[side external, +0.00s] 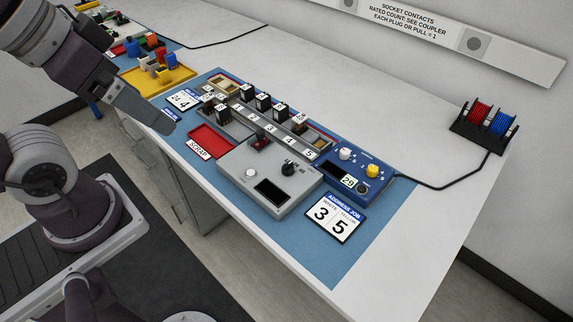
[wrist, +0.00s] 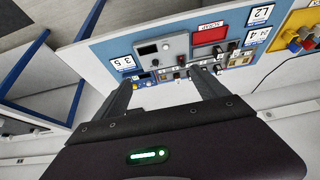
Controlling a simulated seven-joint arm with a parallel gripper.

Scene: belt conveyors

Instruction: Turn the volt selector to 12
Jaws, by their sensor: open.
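A grey box (side external: 268,176) stands on the blue mat, with a black knob (side external: 288,168), a dark display (side external: 270,191) and a white button (side external: 250,173). The black knob looks like the volt selector, but its markings and setting are too small to read. The grey box also shows in the wrist view (wrist: 176,43). My gripper (side external: 158,124) is raised at the left of the bench, apart from the box. In the wrist view my gripper (wrist: 160,88) has its fingers spread with nothing between them.
A blue box (side external: 357,178) with white and yellow knobs stands right of the grey box. Behind is a numbered rail (side external: 272,129) with black blocks. A red scrap tray (side external: 209,141) and yellow tray (side external: 158,77) lie left. A 3 5 card (side external: 336,217) lies in front.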

